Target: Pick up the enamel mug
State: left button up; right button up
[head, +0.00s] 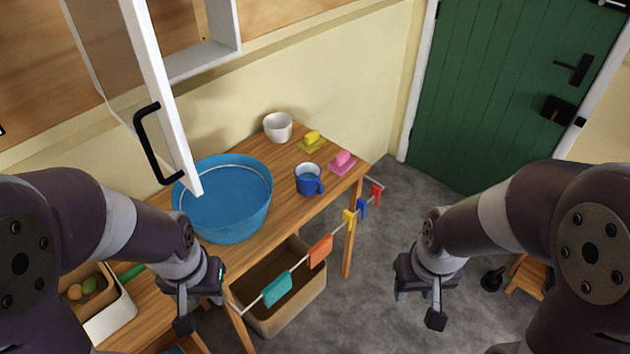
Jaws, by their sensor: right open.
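The blue enamel mug (309,181) stands upright on the wooden table, to the right of the large blue basin. Its pale inside faces up and its handle is toward the lower right. My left gripper (201,308) is in front of the table, below and left of the mug, with its fingers apart and nothing seen between them. My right gripper (418,306) is open and empty over the grey floor, right of the table and well apart from the mug.
The blue basin (226,205) fills the table's middle. A white bowl (278,127), yellow sponge (312,140) and pink sponge (342,160) lie behind the mug. An open cabinet door (158,90) hangs at upper left. A line of coloured pegs and cloths (320,250) runs along the front.

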aim_at(307, 175)
jog(key=i+l+u, duration=0.1)
jog(key=u, duration=0.4)
jog(key=l+u, duration=0.15)
jog(key=u, duration=0.35)
jog(key=i+l+u, duration=0.1)
jog(key=u, duration=0.4)
jog(key=l+u, duration=0.25)
jog(key=u, duration=0.25)
jog(key=l+u, duration=0.2)
jog(key=u, duration=0.3)
jog(key=k+l+u, duration=0.1)
jog(key=l, duration=0.3)
jog(key=k+l+u, duration=0.1)
jog(key=l, duration=0.3)
jog(key=k+l+u, duration=0.15)
jog(key=l, duration=0.2)
jog(key=k+l+u, duration=0.1)
jog(key=l, duration=0.3)
jog(key=k+l+u, duration=0.1)
jog(key=k+l, duration=0.15)
jog(key=k+l+u, duration=0.1)
jog(key=l, duration=0.35)
jog(key=k, duration=0.05)
